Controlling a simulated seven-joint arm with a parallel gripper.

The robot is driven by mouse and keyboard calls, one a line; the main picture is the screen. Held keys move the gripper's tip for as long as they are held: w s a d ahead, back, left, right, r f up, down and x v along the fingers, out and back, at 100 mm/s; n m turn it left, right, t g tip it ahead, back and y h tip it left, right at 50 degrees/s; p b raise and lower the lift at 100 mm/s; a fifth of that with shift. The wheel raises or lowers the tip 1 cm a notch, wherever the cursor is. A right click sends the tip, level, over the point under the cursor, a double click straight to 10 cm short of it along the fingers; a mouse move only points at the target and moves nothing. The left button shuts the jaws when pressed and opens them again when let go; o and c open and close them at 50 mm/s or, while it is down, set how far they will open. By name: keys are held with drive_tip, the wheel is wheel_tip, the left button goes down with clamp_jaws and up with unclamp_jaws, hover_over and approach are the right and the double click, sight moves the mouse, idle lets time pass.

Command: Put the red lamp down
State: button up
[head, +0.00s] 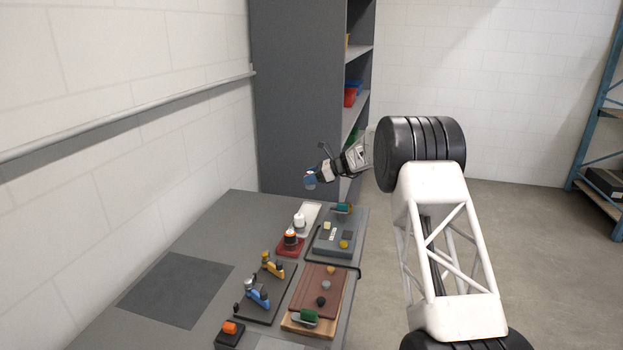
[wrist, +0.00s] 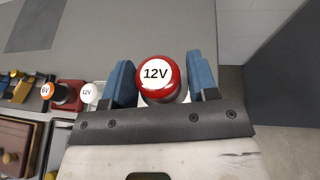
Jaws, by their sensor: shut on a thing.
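The red lamp (wrist: 158,90) shows in the wrist view with a round white "12V" label on its top. It sits between the two blue fingers of my gripper (wrist: 162,75), which is shut on it. In the head view my gripper (head: 312,179) is raised above the far end of the grey table (head: 190,235). The lamp is too small and covered there to make out clearly.
A white lamp (head: 299,221) stands on a white base, beside an orange-topped lamp (head: 291,237) on a red base (head: 290,251). Several boards with fittings fill the table's right side. A dark square (head: 178,288) lies bare at left. A grey shelf unit (head: 300,90) stands behind.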

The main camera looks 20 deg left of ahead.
drive_tip(key=shift+d+r, duration=0.1)
drive_tip(key=shift+d, duration=0.05)
drive_tip(key=shift+d+r+t, duration=0.15)
drive_tip(key=shift+d+t, duration=0.15)
drive_tip(key=shift+d, duration=0.2)
drive_tip(key=s+d+r+m+t, duration=0.1)
drive_tip(key=d+r+m+t, duration=0.2)
drive_tip(key=d, duration=1)
drive_tip(key=shift+s+d+m+t, duration=0.15)
drive_tip(key=shift+s+m+t, duration=0.15)
drive_tip(key=shift+m+t, duration=0.45)
drive_tip(key=shift+r, duration=0.1)
drive_tip(key=shift+f, duration=3.1)
drive_tip(key=shift+f, duration=0.1)
drive_tip(key=shift+f, duration=1.75)
drive_tip(key=shift+f, duration=0.4)
